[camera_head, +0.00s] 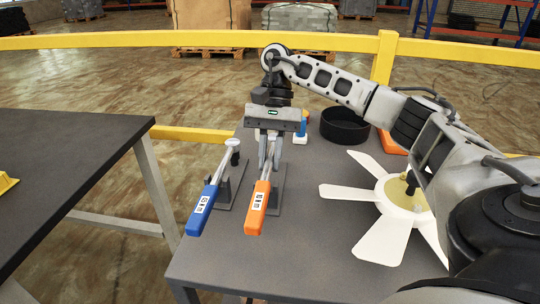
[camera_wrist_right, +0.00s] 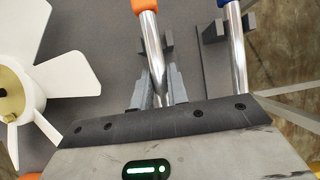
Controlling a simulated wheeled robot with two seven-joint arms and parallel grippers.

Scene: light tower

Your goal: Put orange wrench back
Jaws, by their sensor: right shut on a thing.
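The orange wrench (camera_head: 257,207) has an orange handle with a white label, pointing toward the front of the table, and a silver shaft. My right gripper (camera_head: 269,150) is shut on its silver shaft. The wrist view shows the fingers (camera_wrist_right: 158,90) around the shaft, with the end of the orange handle (camera_wrist_right: 145,5) at the top edge. A dark grey holder (camera_head: 278,197) is under and just right of the wrench. I cannot tell whether the wrench rests in it. The wrench's head is hidden behind the gripper. My left gripper is not in view.
A blue wrench (camera_head: 203,207) lies in a similar holder (camera_head: 228,192) to the left. A white fan (camera_head: 385,200) lies on the grey table (camera_head: 300,270) to the right. A black round bin (camera_head: 345,127) stands behind. A gap separates the dark table (camera_head: 70,150) at left.

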